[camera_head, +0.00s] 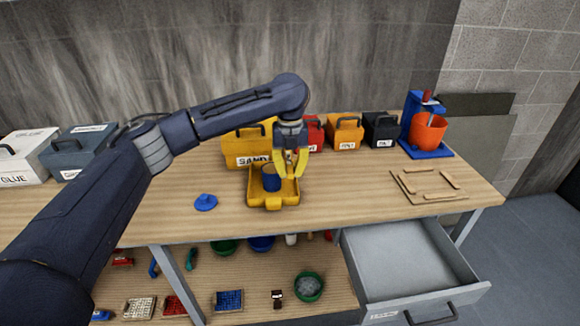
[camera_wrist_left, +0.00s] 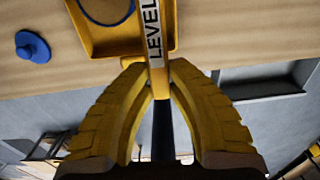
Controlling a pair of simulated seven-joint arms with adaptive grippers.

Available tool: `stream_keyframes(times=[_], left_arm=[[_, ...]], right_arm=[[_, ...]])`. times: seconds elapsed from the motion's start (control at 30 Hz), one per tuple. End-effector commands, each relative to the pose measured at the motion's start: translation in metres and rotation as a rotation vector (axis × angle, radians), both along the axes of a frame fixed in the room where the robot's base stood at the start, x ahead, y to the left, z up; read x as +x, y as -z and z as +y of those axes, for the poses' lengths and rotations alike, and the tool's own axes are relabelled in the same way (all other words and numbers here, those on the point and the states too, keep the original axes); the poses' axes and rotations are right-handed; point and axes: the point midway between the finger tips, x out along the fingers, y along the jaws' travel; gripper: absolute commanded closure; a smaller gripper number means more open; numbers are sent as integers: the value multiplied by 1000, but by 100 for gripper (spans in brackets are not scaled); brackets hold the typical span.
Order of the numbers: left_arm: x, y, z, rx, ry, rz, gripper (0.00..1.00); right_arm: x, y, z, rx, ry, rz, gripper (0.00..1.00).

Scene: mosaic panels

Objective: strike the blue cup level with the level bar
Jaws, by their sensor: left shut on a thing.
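The blue cup (camera_head: 271,182) stands upright on the yellow tray (camera_head: 271,203) on the bench. What fills it is too small to tell. My left gripper (camera_head: 290,166) is just to the right of the cup, above the tray's right side. In the left wrist view my left gripper (camera_wrist_left: 158,75) is shut on the level bar (camera_wrist_left: 155,35), a narrow bar with a LEVEL label. The bar extends over the tray, right of the cup's blue rim (camera_wrist_left: 108,22). I cannot tell whether it touches the rim. My right gripper is in neither view.
A blue knobbed lid (camera_head: 205,202) lies left of the tray. The yellow SAND box (camera_head: 244,148) and several other labelled boxes stand behind. An orange bucket (camera_head: 428,132) on a blue stand is at the back right, near a wooden frame (camera_head: 430,187). A drawer (camera_head: 410,262) hangs open below.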

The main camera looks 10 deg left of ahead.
Motion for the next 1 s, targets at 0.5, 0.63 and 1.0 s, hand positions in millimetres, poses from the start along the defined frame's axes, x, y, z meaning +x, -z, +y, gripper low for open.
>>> stream_keyframes(times=[0.5, 0.63, 1.0], left_arm=[[0, 22, 0, 0, 0, -1, 100], [0, 27, 0, -1, 0, 0, 100], [-1, 35, 7, 1, -1, -2, 100]], right_arm=[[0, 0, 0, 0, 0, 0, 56], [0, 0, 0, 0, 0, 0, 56], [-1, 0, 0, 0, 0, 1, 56]])
